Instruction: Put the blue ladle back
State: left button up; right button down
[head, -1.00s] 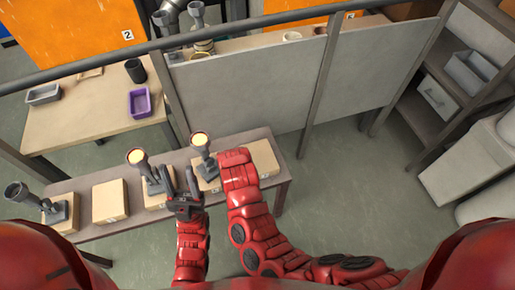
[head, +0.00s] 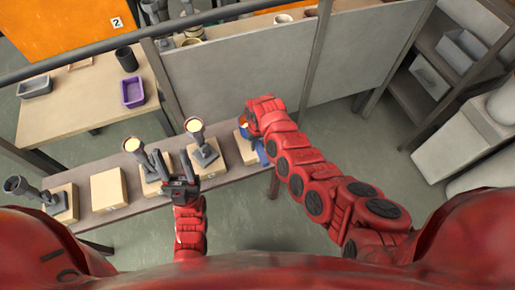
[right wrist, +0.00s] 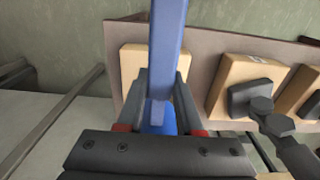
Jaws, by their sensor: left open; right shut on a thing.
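The blue ladle (head: 262,153) is at my right gripper (head: 252,126) over the right end of the low bench. Its cup has an orange-yellow glow. In the right wrist view its blue handle (right wrist: 168,55) runs between the fingers of my right gripper (right wrist: 160,95), which is shut on it. A pale wooden block (right wrist: 135,65) lies behind the handle; whether the ladle touches it I cannot tell. My left gripper (head: 175,165) is open and empty, in front of a grey ladle (head: 132,147) with a glowing cup.
Another glowing grey ladle (head: 196,128) stands on a block between my grippers. A dark grey ladle (head: 18,186) stands at the left end of the bench (head: 85,215). One block (head: 107,188) is bare. A grey partition panel (head: 240,80) rises behind the bench.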

jog(key=shift+f+b, duration=0.35)
jog(key=shift+f, duration=1.3)
jog(key=shift+f, duration=0.2)
jog(key=c, duration=0.6)
grip_release()
jog(key=shift+o, duration=0.2)
jog(key=shift+r, duration=0.15)
